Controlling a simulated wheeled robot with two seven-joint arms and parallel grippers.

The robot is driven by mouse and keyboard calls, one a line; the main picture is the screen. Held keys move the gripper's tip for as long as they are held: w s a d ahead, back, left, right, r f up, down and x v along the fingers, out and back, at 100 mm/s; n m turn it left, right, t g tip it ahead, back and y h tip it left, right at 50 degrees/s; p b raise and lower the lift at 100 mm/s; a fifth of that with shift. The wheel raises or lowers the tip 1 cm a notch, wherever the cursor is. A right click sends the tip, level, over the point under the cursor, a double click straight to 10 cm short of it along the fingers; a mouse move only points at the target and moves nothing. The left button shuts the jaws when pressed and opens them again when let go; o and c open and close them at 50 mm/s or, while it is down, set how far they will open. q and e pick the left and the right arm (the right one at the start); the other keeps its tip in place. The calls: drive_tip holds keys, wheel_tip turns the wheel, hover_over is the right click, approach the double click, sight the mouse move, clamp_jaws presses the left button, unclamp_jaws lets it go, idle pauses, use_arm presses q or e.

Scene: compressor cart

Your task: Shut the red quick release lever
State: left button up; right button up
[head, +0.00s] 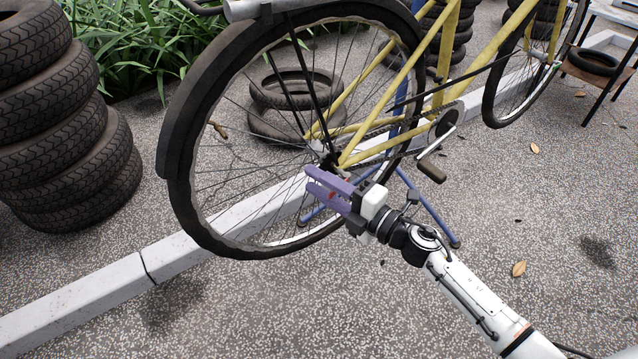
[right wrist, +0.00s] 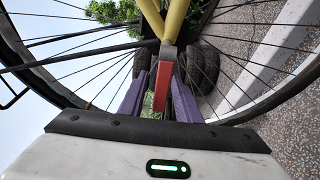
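The red quick release lever (right wrist: 162,88) lies near the rear wheel's hub, below the end of the yellow frame in the right wrist view. In the head view only a small red part (head: 332,196) shows between my purple fingers. My right gripper (head: 312,181) is open at the hub of the bicycle's rear wheel. In the right wrist view its two fingers (right wrist: 158,88) stand on either side of the lever, spread apart. I cannot tell whether either finger touches it. My left gripper is not in view.
The yellow bicycle (head: 400,85) is held by a blue stand (head: 425,208). Spokes and the black rear tyre (head: 190,205) surround the hub closely. A tyre stack (head: 60,130) stands at left, and a pale kerb (head: 205,240) runs behind. The paving in front is mostly clear.

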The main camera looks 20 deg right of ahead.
clamp_jaws()
drive_tip(key=m+h, duration=0.1)
drive_tip(key=w+m+t+h, duration=0.1)
drive_tip(key=h, duration=0.1)
drive_tip(key=m+t+h, duration=0.1)
drive_tip(key=shift+w+d+h+p, duration=0.1)
drive_tip(key=shift+w+h+p, duration=0.2)
drive_tip(key=shift+w, duration=0.1)
unclamp_jaws()
